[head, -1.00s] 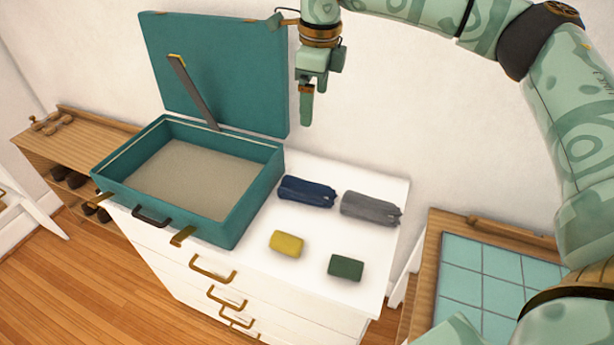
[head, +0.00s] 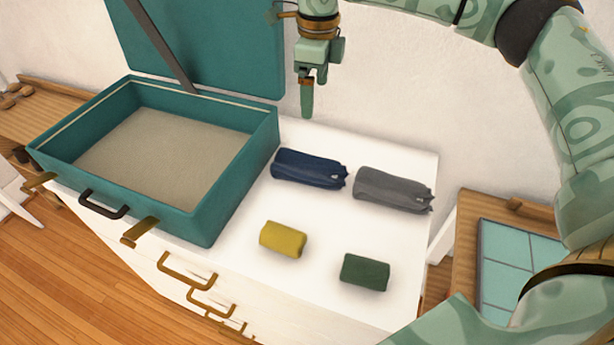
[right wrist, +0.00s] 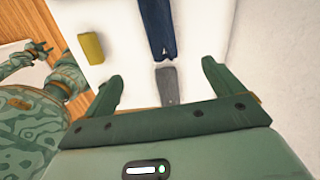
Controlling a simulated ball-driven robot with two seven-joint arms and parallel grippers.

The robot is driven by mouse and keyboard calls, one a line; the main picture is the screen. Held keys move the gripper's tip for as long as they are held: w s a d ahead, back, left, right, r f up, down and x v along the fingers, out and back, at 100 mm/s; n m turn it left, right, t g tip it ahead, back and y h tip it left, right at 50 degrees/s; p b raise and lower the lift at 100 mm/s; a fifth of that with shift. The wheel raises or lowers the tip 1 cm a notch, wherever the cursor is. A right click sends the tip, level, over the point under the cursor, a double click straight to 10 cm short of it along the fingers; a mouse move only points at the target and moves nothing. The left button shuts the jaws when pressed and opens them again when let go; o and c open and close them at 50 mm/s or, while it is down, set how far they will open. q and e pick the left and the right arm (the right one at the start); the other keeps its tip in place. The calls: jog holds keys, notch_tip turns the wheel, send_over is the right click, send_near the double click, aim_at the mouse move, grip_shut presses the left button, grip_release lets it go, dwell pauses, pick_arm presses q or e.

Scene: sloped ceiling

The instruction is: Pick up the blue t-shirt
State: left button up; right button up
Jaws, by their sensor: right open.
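The blue t-shirt (head: 309,168) is a dark navy rolled bundle on the white dresser top, right of the open suitcase. It also shows in the right wrist view (right wrist: 157,25), at the top middle. My right gripper (head: 307,108) is above and behind the blue t-shirt, pointing down and apart from it. In the right wrist view its two fingers (right wrist: 162,74) are spread wide with nothing held between them. My left gripper is in neither view.
A grey rolled garment (head: 393,188) lies right of the blue one. A yellow roll (head: 283,239) and a green roll (head: 365,272) lie nearer the front. The teal suitcase (head: 225,200) stands open and empty at left. The wall (head: 385,90) is close behind.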

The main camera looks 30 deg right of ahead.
jog(key=b, duration=0.4)
send_near(310, 162)
notch_tip(310, 162, down, 7)
jog(key=b, duration=0.2)
jog(key=shift+w+d+r+b, duration=0.1)
jog(key=shift+d+b, duration=0.05)
jog(key=shift+b, duration=0.15)
jog(key=f+b, duration=0.1)
jog(key=f, duration=0.1)
jog(key=f+b, duration=0.1)
jog(key=f, duration=0.2)
jog(key=shift+w+a+f, duration=0.2)
jog(key=shift+f, duration=0.05)
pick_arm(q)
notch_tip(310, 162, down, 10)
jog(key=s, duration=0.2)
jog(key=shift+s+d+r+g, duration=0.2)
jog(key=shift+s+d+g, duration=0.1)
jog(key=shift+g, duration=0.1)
pick_arm(e)
jog(key=shift+s+r, duration=0.1)
jog(key=shift+r, duration=0.05)
jog(key=shift+c, duration=0.3)
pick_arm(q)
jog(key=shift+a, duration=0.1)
pick_arm(e)
jog(key=c, duration=1.1)
